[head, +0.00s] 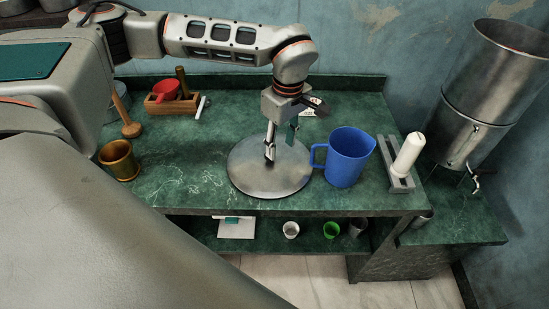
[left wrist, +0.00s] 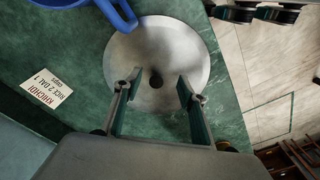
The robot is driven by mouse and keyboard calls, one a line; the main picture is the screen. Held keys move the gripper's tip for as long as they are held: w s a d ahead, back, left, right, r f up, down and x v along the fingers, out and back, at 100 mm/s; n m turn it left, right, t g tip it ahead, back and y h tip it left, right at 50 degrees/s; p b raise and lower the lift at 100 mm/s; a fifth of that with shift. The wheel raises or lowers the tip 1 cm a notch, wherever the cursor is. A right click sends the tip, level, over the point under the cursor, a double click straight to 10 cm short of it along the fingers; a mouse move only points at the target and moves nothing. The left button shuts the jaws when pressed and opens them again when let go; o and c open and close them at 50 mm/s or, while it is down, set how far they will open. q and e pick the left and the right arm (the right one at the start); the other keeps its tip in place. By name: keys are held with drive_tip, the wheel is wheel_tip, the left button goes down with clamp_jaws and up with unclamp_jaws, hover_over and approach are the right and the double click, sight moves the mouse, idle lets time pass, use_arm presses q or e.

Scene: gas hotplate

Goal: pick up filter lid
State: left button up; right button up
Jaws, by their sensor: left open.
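The filter lid (head: 262,181) is a round, flat grey metal disc lying on the green counter, near its front edge. In the left wrist view the lid (left wrist: 160,42) shows a dark round knob (left wrist: 155,81) at its middle. My left gripper (head: 280,150) points down over the lid, open and empty. In the left wrist view its fingers (left wrist: 156,88) are spread on either side of the knob, with a gap to each side. I cannot tell exactly how high the fingertips are above the lid. My right gripper is not in view.
A blue jug (head: 348,158) stands close to the lid's right. Beyond it are a white roller-like object (head: 408,153) on a grey holder and the steel filter (head: 488,95). A brass cup (head: 119,160) and a wooden box (head: 172,104) stand left. Small cups (head: 331,230) sit on the lower shelf.

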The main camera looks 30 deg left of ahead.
use_arm(q)
drive_tip(key=a, duration=0.1)
drive_tip(key=w+a+r+y, duration=0.1)
drive_tip(key=shift+w+a, duration=0.15)
drive_tip(key=shift+a, duration=0.25)
drive_tip(key=f, duration=0.5)
drive_tip(key=a+f, duration=0.1)
drive_tip(key=f, duration=0.1)
drive_tip(key=shift+s+a+f, duration=0.1)
drive_tip(key=shift+s+f, duration=0.05)
drive_tip(key=shift+s, duration=0.05)
clamp_jaws()
